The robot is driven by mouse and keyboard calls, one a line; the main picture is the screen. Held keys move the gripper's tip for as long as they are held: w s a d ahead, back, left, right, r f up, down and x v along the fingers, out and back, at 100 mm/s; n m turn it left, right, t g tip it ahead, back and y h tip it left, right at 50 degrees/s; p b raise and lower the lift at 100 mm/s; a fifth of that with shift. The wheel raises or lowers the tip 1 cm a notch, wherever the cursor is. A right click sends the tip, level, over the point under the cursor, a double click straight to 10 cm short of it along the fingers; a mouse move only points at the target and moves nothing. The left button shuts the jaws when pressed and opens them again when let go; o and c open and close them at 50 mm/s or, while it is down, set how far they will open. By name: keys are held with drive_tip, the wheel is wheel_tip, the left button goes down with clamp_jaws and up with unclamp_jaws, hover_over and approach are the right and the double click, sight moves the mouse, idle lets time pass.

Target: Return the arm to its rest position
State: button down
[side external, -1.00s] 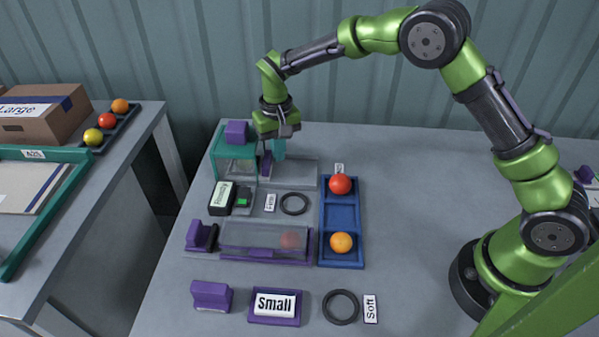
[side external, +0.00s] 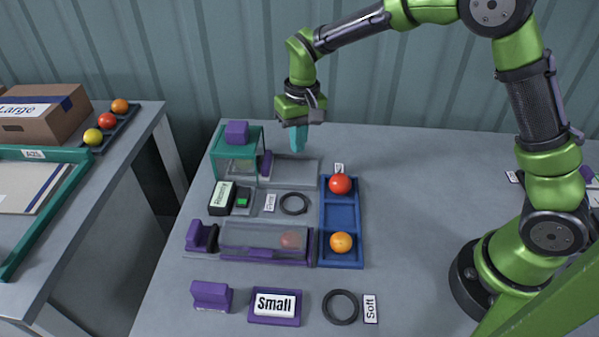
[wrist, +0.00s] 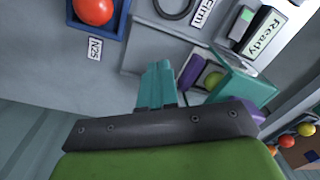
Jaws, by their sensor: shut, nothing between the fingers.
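My green arm ends in my gripper (side external: 298,138), whose teal fingers are shut with nothing between them. In the side external view it hangs above the back of the grey table, over the back right of the clear tray (side external: 295,170), apart from the things below. In the wrist view the closed fingers (wrist: 156,88) point over the table, with the blue tray at the upper left and the teal-framed box (wrist: 240,82) to the right.
A blue tray (side external: 341,216) holds a red tomato (side external: 340,184) and an orange tomato (side external: 341,243). The teal-framed box (side external: 237,150) and a clear-lidded purple box (side external: 265,240) stand left. A black ring (side external: 341,307) lies in front. The table's right middle is clear.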

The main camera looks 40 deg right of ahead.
drive_tip(key=s+d+r+t, duration=0.3)
drive_tip(key=s+r, duration=0.4)
drive_tip(key=s, duration=0.4)
drive_tip(key=s+d+r+m+t+y, duration=0.1)
drive_tip(key=s+d+r+t, duration=0.2)
drive_tip(key=s+r, duration=0.4)
drive_tip(key=s, duration=0.4)
drive_tip(key=shift+d+r+t, duration=0.2)
drive_tip(key=shift+r+t, duration=0.05)
drive_tip(key=shift+t, duration=0.15)
